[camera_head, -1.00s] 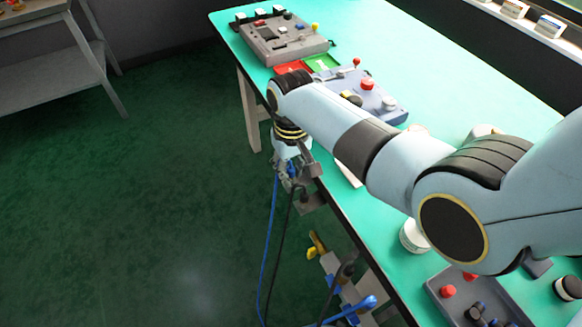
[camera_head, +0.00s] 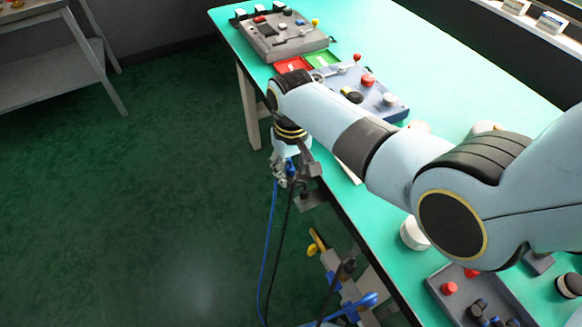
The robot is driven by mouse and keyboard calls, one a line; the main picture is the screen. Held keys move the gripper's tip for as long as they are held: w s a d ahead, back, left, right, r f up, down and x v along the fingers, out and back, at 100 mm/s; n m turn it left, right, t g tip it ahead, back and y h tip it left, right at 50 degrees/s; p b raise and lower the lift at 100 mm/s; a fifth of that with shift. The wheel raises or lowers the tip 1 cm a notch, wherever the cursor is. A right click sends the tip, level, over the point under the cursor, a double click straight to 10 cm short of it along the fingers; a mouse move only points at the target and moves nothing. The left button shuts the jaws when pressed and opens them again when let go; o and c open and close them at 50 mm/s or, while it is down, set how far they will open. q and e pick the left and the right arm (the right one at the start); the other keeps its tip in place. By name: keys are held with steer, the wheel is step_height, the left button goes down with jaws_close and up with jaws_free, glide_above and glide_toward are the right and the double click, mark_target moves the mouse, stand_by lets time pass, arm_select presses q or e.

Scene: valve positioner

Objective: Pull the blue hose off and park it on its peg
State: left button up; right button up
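The blue hose (camera_head: 268,240) hangs as a long loose line from my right gripper (camera_head: 282,181) toward the floor. That gripper points down just off the table's left edge, and its small fingers look closed around the hose's upper end. The hose end itself is mostly hidden by the fingers. A grey bracket with a dark upright piece (camera_head: 308,200) sits right beside the gripper at the table edge; I cannot tell whether it is the peg. A black hose (camera_head: 287,240) hangs close to the blue one. My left gripper is out of view.
Below the table edge is a fixture with a yellow handle (camera_head: 317,240) and a blue handle (camera_head: 358,304). The green table (camera_head: 465,85) carries control boxes, including a grey one (camera_head: 282,38), and red and green trays. The floor at left is clear.

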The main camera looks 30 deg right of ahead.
mark_target(291, 167)
steer(key=shift+o, duration=0.2)
step_height(291, 167, up, 12)
stand_by(0.5)
